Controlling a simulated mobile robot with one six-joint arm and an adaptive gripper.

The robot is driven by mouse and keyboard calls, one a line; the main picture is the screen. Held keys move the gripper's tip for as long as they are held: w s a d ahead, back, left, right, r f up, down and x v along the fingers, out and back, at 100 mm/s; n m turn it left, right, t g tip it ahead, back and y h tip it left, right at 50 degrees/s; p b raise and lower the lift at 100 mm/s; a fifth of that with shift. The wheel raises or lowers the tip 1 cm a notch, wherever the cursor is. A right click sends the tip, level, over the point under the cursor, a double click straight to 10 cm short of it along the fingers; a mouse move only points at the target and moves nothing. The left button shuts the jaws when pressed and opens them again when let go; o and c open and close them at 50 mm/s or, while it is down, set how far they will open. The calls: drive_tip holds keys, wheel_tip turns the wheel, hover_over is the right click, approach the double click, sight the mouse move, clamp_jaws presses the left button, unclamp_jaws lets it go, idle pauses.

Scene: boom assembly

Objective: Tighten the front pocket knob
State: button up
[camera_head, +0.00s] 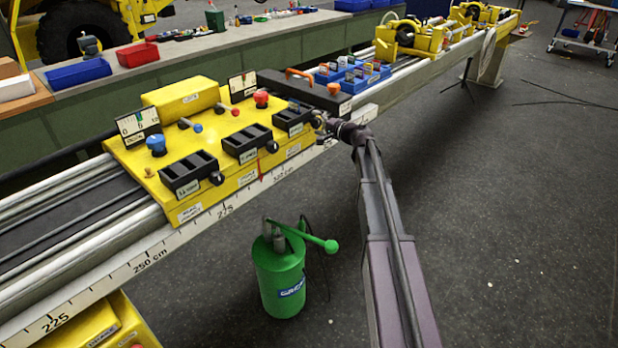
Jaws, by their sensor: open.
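The yellow carriage (240,178) on the rail has three black pockets along its near side. A left pocket (190,172), a middle pocket (247,143) and a right pocket (292,121) show. A black knob (217,178) sits at the left pocket, and another black knob (271,146) at the middle one. My gripper (321,125) is at the carriage's right end, beside the right pocket. It is open, small and dark in this view. It hides whatever knob is at the right pocket, and I cannot tell if it touches one.
A blue tray (352,78) and a black block (305,92) lie beyond the carriage on the rail. A green grease pump (279,272) stands on the floor left of my arm. A workbench (225,45) runs behind. The floor at right is mostly clear.

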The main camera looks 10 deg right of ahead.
drive_tip(key=n, duration=0.8)
drive_tip(key=shift+t+h, duration=0.4)
drive_tip(key=n+b, duration=0.1)
drive_tip(key=n, duration=0.2)
drive_tip(key=shift+s+a+n, duration=0.1)
drive_tip(key=shift+n, duration=0.3)
drive_tip(key=shift+n+t+b, duration=0.35)
drive_tip(key=shift+n+t, duration=0.05)
drive_tip(key=shift+n, duration=1.9)
drive_tip(key=v, duration=1.4)
drive_tip(key=s+a+r+m+g+h+p, duration=0.1)
drive_tip(key=s+a+m+g+h+p, duration=0.1)
drive_tip(key=s+a+g+p, duration=1)
drive_tip(key=s+a+h+p, duration=0.1)
drive_tip(key=s+a+p, duration=0.3)
drive_tip(key=s, duration=0.2)
drive_tip(key=shift+s+a+h+p, duration=0.2)
drive_tip(key=shift+a+h+p, duration=0.1)
drive_tip(key=shift+p, duration=0.05)
drive_tip(key=shift+m, duration=0.3)
